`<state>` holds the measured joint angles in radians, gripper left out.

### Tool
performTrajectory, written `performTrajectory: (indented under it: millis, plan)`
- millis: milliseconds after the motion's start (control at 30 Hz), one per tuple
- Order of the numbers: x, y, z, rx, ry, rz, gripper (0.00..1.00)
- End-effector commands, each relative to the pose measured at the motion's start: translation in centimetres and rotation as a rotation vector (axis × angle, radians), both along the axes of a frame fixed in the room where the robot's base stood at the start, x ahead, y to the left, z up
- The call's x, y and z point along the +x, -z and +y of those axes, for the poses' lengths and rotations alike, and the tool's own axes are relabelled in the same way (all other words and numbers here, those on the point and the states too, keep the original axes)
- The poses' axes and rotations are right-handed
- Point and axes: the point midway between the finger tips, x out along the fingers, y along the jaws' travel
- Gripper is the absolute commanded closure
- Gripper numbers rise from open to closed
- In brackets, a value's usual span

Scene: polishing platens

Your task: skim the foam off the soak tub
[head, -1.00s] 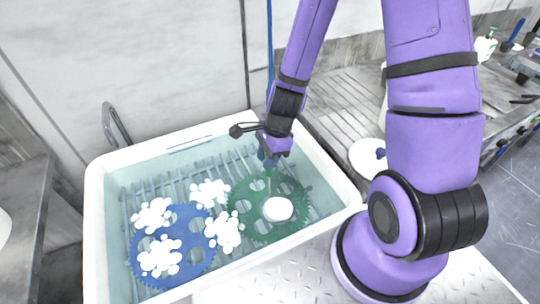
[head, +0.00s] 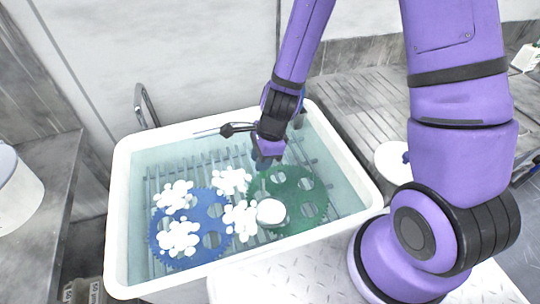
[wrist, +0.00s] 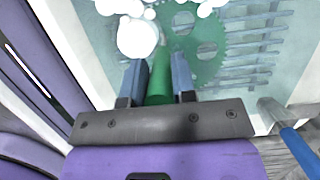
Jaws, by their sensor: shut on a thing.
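The soak tub (head: 352,158) is white and holds clear water. White foam clumps (head: 179,236) float mostly over a blue toothed disc (head: 205,196) on the left; one clump (head: 241,219) lies between it and a green toothed disc (head: 291,197). My gripper (head: 265,163) is low over the tub's far right part. In the wrist view it is shut on a green handle (wrist: 160,82). A flat white round piece (head: 271,212) lies at the green disc's left edge, close to the foam; it looks like the skimmer's head (wrist: 137,38). The handle's join to it is unclear.
A ribbed rack (head: 335,196) lies under the discs. A tap-like grey pipe (head: 148,106) stands behind the tub. A white round dish (head: 388,163) is on the ribbed drainboard (head: 365,100) at right. A white bucket (head: 20,200) stands at far left.

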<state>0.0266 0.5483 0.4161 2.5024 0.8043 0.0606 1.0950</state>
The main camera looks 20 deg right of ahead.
Motion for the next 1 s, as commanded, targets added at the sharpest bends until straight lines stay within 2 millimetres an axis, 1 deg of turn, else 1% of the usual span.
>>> performTrajectory:
  millis: [100, 800, 1000]
  plan:
    - [0.0, 0.0, 1.1, 0.000, -0.003, -0.001, 1.00]
    - [0.0, 0.0, 7.1, 0.000, -0.004, -0.001, 1.00]
    - [0.0, 0.0, 8.4, 0.000, -0.002, -0.001, 1.00]
